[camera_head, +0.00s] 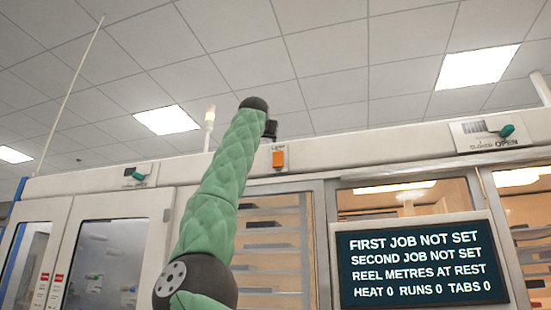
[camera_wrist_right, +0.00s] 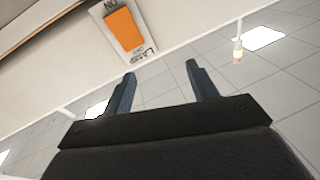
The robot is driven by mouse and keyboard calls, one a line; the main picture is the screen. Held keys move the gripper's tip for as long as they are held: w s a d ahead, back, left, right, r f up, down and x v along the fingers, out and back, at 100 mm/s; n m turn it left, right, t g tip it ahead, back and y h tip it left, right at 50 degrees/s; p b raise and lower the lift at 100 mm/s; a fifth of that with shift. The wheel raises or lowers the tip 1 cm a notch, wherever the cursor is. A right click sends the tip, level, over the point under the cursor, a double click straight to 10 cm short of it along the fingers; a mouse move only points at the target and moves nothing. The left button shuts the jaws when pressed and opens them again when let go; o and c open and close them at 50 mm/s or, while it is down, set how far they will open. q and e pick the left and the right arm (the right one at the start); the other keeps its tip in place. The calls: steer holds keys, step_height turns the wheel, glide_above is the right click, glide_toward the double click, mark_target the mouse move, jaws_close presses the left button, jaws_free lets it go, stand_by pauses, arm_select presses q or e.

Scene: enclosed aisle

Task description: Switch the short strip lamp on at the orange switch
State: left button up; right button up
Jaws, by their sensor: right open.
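The orange switch (camera_head: 278,158) sits on a pale plate on the cabinet's upper front panel. In the right wrist view the orange switch (camera_wrist_right: 124,28) is a rectangular rocker, with "ON" at one end and "LAMP" at the other. My right gripper (camera_head: 271,130) is raised just above and left of the switch in the head view. In the wrist view my right gripper's two fingers (camera_wrist_right: 161,70) are apart with nothing between them, and the switch lies beyond them to the upper left, apart from them. I cannot pick out the short strip lamp for certain. My left gripper is out of view.
Green handles (camera_head: 507,131) and (camera_head: 138,176) sit on the same panel to either side. A dark screen (camera_head: 421,262) with job text is at lower right. A pale beacon (camera_head: 209,127) stands on the cabinet's top. Glowing strips (camera_head: 395,187) show behind the glass.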

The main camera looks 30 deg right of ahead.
mark_target(278, 159)
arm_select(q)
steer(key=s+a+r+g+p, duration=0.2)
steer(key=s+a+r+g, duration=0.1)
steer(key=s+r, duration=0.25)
arm_select(e)
steer(key=w+d+f+g, duration=0.1)
steer(key=d, duration=0.1)
steer(key=w+d+f+g+h, duration=0.1)
steer(key=d, duration=0.1)
steer(key=w+d+f+g, duration=0.1)
steer(key=d+g, duration=0.1)
steer(key=shift+d+h, duration=0.3)
steer(key=shift+p+x, duration=0.3)
steer(key=shift+x, duration=0.6)
steer(key=shift+w+d+f+m, duration=0.1)
steer(key=shift+w+f+m, duration=0.1)
steer(key=shift+m, duration=0.1)
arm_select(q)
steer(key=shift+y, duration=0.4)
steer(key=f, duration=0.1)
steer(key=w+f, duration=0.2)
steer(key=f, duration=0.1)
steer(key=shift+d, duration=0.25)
